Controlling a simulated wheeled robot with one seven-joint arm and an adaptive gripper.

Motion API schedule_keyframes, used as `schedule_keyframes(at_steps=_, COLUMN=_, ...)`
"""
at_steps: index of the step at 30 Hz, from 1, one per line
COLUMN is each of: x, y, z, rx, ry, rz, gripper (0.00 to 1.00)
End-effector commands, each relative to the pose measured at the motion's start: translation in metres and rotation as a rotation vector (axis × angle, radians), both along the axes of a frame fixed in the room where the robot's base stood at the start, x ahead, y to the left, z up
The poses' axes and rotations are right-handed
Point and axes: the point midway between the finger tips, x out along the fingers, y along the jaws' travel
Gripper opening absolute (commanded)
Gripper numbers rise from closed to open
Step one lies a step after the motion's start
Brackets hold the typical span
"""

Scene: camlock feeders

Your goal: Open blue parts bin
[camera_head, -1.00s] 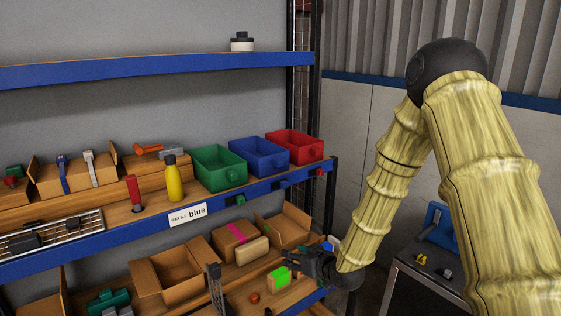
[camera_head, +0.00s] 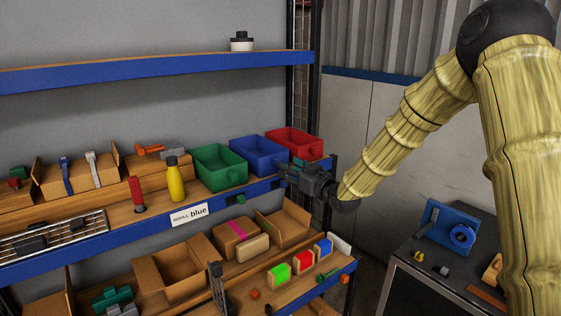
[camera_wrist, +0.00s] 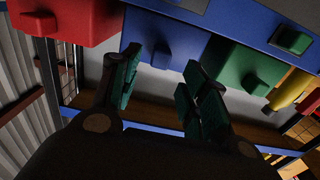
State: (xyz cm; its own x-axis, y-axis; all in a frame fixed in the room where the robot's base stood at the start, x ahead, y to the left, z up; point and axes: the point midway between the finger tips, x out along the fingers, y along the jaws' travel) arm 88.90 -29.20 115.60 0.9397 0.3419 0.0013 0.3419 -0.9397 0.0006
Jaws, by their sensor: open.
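The blue parts bin (camera_head: 258,153) stands on the middle shelf between the green bin (camera_head: 218,168) and the red bin (camera_head: 293,143). My gripper (camera_head: 284,174) is in front of the blue bin's right part, at the shelf's front edge. In the head view the gripper hides the blue bin's handle.
A "REFILL blue" label (camera_head: 190,214) is on the shelf edge. A yellow bottle (camera_head: 174,180) stands left of the green bin. The red bin (camera_wrist: 62,20) is close to the left finger in the wrist view. The lower shelf holds boxes and coloured blocks (camera_head: 304,260).

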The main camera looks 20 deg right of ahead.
Motion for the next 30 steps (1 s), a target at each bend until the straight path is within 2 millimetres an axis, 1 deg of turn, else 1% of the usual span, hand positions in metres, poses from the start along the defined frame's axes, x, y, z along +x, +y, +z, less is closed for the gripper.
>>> schedule_keyframes(at_steps=1, x=0.008, y=0.003, z=0.001, rx=-0.001, ry=0.001, rz=0.000, gripper=0.45)
schedule_keyframes(at_steps=6, x=0.030, y=0.011, z=0.001, rx=0.000, ry=0.002, rz=-0.001, gripper=0.45)
schedule_keyframes(at_steps=12, x=0.047, y=0.017, z=0.000, rx=0.000, ry=0.001, rz=0.000, gripper=0.45)
schedule_keyframes(at_steps=17, x=0.052, y=0.019, z=-0.001, rx=0.001, ry=0.001, rz=0.000, gripper=0.45)
schedule_keyframes(at_steps=24, x=0.053, y=0.019, z=-0.001, rx=0.001, ry=0.001, rz=-0.001, gripper=0.45)
schedule_keyframes(at_steps=25, x=0.053, y=0.019, z=-0.001, rx=0.001, ry=0.001, rz=-0.001, gripper=0.43)
schedule_keyframes(at_steps=26, x=0.053, y=0.019, z=-0.001, rx=0.001, ry=0.001, rz=-0.001, gripper=0.37)
schedule_keyframes(at_steps=30, x=0.053, y=0.019, z=-0.001, rx=0.001, ry=0.001, rz=-0.001, gripper=0.12)
